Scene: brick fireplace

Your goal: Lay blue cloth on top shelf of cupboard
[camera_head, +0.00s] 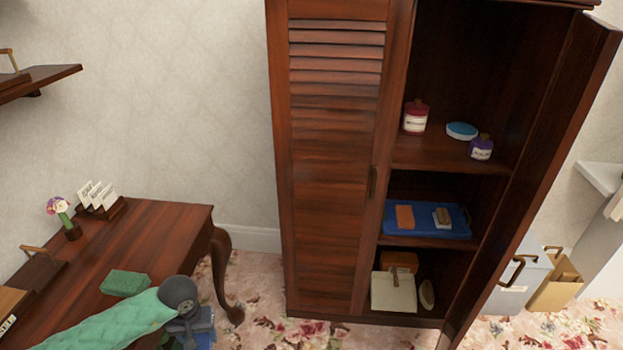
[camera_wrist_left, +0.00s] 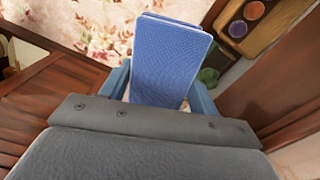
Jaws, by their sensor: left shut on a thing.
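My left gripper (camera_head: 203,332) is shut on the folded blue cloth (camera_wrist_left: 165,65), beside the desk's right edge. The cloth sticks out beyond the fingers in the left wrist view; in the head view only a bit of it (camera_head: 206,343) shows at the bottom. The tall dark wooden cupboard (camera_head: 325,190) has its left louvred door shut and its right door (camera_head: 535,170) swung open. The highest shelf in view (camera_head: 430,160) holds a red jar (camera_head: 416,117), a flat blue round container (camera_head: 461,131) and a purple bottle (camera_head: 481,148). My right gripper is not in view.
A lower shelf holds a blue tray (camera_head: 400,230); the compartment below has a cream box (camera_head: 393,292). The wooden desk (camera_head: 150,235) bears a green block (camera_head: 125,283), a letter rack and a flower. A grey box (camera_head: 520,285) stands right of the open door.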

